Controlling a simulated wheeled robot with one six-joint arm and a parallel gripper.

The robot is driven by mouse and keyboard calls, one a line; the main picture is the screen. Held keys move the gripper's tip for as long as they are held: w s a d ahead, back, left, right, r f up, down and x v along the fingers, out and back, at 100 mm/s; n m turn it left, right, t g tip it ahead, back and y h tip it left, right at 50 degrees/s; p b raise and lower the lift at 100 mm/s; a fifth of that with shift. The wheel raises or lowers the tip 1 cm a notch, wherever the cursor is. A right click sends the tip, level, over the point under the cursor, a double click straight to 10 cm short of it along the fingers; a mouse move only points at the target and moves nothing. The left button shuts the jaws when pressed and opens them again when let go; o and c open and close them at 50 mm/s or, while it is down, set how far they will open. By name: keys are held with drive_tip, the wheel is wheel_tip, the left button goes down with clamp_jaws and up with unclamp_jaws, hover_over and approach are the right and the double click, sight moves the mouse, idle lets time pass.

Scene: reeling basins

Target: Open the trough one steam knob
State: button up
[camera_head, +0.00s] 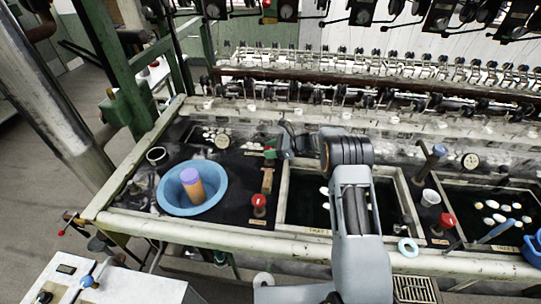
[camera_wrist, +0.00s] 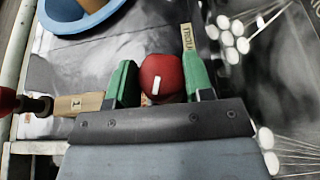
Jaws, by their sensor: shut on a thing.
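A red knob (camera_wrist: 160,78) with a white pointer mark sits between the two green fingers of my gripper (camera_wrist: 160,85) in the wrist view. The fingers touch it on both sides, and the mark runs nearly upright in that view. A partly readable label (camera_wrist: 186,38) starting "TROU" stands beside the right finger. In the head view my gripper (camera_head: 271,149) is at the back left corner of the middle trough (camera_head: 281,205). The held knob is mostly hidden there by the gripper.
A second red knob (camera_head: 259,200) stands nearer the front, with a wooden tag (camera_head: 267,180) between it and my gripper. A blue basin (camera_head: 164,195) holding a purple-topped cylinder (camera_head: 192,184) is to the left. Another red knob (camera_head: 446,220) and a gauge (camera_head: 471,160) are to the right.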

drive_tip(key=shift+f+n+g+b, duration=0.1)
drive_tip(key=shift+n+g+b, duration=1.05)
drive_tip(key=shift+g, duration=0.25)
drive_tip(key=shift+n, duration=0.25)
drive_tip(key=o, duration=0.9)
drive_tip(key=v, duration=0.4)
drive_tip(key=b+v, duration=0.1)
drive_tip(key=v, duration=0.4)
drive_tip(key=b+v, duration=0.1)
drive_tip(key=v, duration=0.3)
drive_tip(key=shift+w+d, duration=0.25)
drive_tip(key=shift+d, duration=0.1)
